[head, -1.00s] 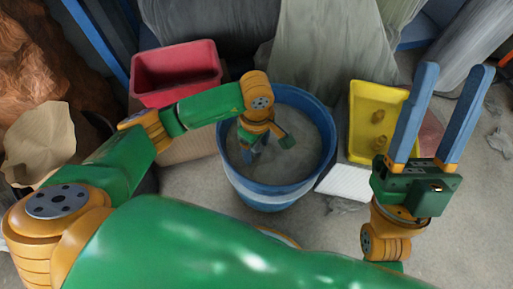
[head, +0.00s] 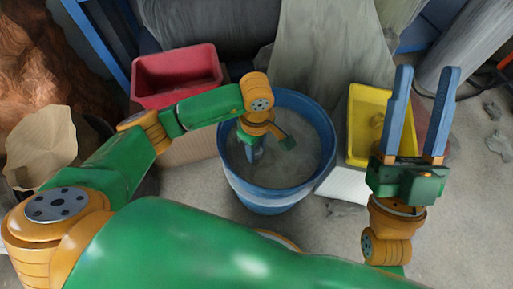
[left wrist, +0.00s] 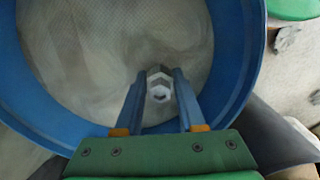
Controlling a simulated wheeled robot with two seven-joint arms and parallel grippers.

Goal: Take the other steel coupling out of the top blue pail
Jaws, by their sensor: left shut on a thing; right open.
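The blue pail (head: 273,198) stands in the middle of the head view, and its wall also curves round the left wrist view (left wrist: 232,50). My left gripper (head: 255,153) reaches down inside the pail. In the left wrist view, its fingers (left wrist: 159,82) are shut on a grey hexagonal steel coupling (left wrist: 159,88) with a hole in its end. The coupling is inside the pail's rim; its gap to the pail floor cannot be told. In the head view my arm hides the coupling. My right gripper (head: 426,74) is open and empty, fingers pointing up the picture.
A yellow bin (head: 357,140) with a small brownish piece (head: 377,120) in it stands right of the pail, partly behind my right gripper. A red bin (head: 172,95) stands at the upper left. A white pad (head: 343,187) lies beside the pail. Floor at the lower right is clear.

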